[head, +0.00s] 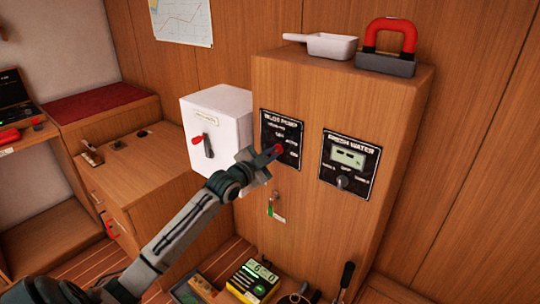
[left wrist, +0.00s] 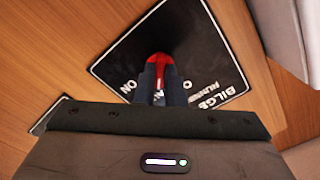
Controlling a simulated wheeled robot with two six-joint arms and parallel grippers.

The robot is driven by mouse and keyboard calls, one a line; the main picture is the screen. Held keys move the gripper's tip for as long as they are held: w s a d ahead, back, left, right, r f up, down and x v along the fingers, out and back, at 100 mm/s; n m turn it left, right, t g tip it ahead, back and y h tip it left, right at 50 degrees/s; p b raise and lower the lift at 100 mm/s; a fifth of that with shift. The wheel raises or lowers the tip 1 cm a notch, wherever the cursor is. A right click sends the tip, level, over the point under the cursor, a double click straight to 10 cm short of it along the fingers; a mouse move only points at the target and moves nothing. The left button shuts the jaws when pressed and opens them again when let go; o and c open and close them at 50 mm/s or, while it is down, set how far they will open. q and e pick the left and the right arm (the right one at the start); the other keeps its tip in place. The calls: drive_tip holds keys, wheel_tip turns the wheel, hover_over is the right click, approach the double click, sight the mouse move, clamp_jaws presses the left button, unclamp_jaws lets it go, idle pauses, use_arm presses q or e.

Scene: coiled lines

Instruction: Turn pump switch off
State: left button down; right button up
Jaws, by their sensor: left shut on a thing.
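The pump switch panel (head: 290,130) is a black plate with white lettering on the front of the wooden cabinet. The red switch lever (head: 278,149) shows at the tip of my left gripper (head: 270,155). In the left wrist view the panel (left wrist: 215,45) fills the upper middle, with "BILGE" readable at its right. There the red lever (left wrist: 160,64) stands between the two dark fingertips, and my left gripper (left wrist: 160,85) is shut on it. The fingers hide part of the lettering, so the switch's position cannot be told. My right gripper is not in view.
A white box (head: 218,125) with a red-handled switch hangs left of the panel. A key with a green tag (head: 273,208) hangs below. A white scoop (head: 322,45) and red-handled block (head: 388,62) stand on top.

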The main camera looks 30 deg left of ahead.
use_arm(q)
drive_tip(key=n+p, duration=0.3)
drive_tip(key=n, duration=0.2)
drive_tip(key=shift+p, duration=0.35)
drive_tip(key=n+p, duration=0.1)
drive_tip(key=n, duration=0.1)
drive_tip(key=shift+n, duration=0.4)
drive_tip(key=shift+f+n+p, duration=0.1)
drive_tip(key=shift+n+p, duration=0.35)
drive_tip(key=shift+n, duration=0.05)
drive_tip(key=c, duration=1.6)
unclamp_jaws()
drive_tip(key=shift+c, duration=0.2)
drive_tip(key=shift+o, duration=0.6)
